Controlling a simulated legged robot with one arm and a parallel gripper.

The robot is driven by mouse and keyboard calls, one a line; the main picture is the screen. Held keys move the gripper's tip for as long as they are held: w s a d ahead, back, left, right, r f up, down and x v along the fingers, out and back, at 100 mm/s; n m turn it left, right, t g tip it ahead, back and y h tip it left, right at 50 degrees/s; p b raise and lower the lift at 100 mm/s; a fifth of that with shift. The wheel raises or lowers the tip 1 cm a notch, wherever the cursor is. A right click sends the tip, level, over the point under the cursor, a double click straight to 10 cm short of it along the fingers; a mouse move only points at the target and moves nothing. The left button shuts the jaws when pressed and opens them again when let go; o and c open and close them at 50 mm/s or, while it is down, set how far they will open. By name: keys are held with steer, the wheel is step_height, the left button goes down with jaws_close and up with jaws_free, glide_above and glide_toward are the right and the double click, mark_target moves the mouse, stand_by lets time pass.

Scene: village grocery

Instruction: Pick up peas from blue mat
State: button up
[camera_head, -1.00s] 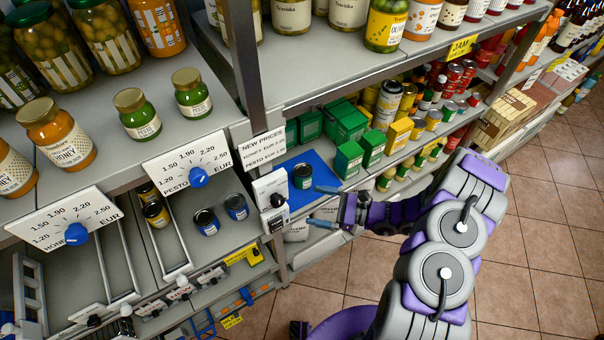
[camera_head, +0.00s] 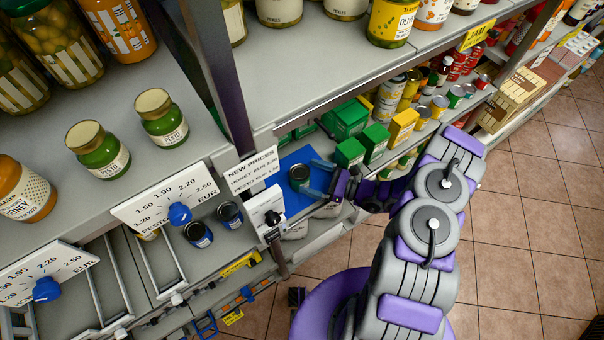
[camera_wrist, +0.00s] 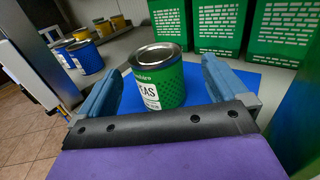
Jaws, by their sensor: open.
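The peas can (camera_head: 299,177) is green with a silver lid and stands upright on the blue mat (camera_head: 292,206). In the wrist view the can (camera_wrist: 160,80) shows a white label ending in "AS", and the blue mat (camera_wrist: 237,82) spreads behind it. My gripper (camera_head: 318,178) is beside the can in the head view. In the wrist view my gripper (camera_wrist: 162,88) is open, with one blue finger on each side of the can. Gaps show between the fingers and the can, so it is not gripped. The can's base is partly hidden by the gripper's palm edge.
Green boxes (camera_head: 349,153) stand right behind the mat, close to the fingers. A white dispenser-like device (camera_head: 266,212) and a shelf post stand left of the mat. Blue cans (camera_head: 198,234) sit further left. The upper shelf (camera_head: 330,60) overhangs the area.

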mark_target(294, 172)
steer(key=x, duration=0.3)
steer(key=b+x, duration=0.1)
steer(key=x, duration=0.3)
steer(key=shift+s+a+f, duration=0.1)
steer(key=shift+s+a, duration=0.05)
steer(key=shift+s, duration=0.05)
steer(key=shift+d, duration=0.6)
steer(key=shift+c, duration=1)
steer(key=shift+a, duration=0.5)
steer(key=c, duration=0.9)
steer(key=shift+d, duration=0.25)
steer(key=shift+c, duration=0.6)
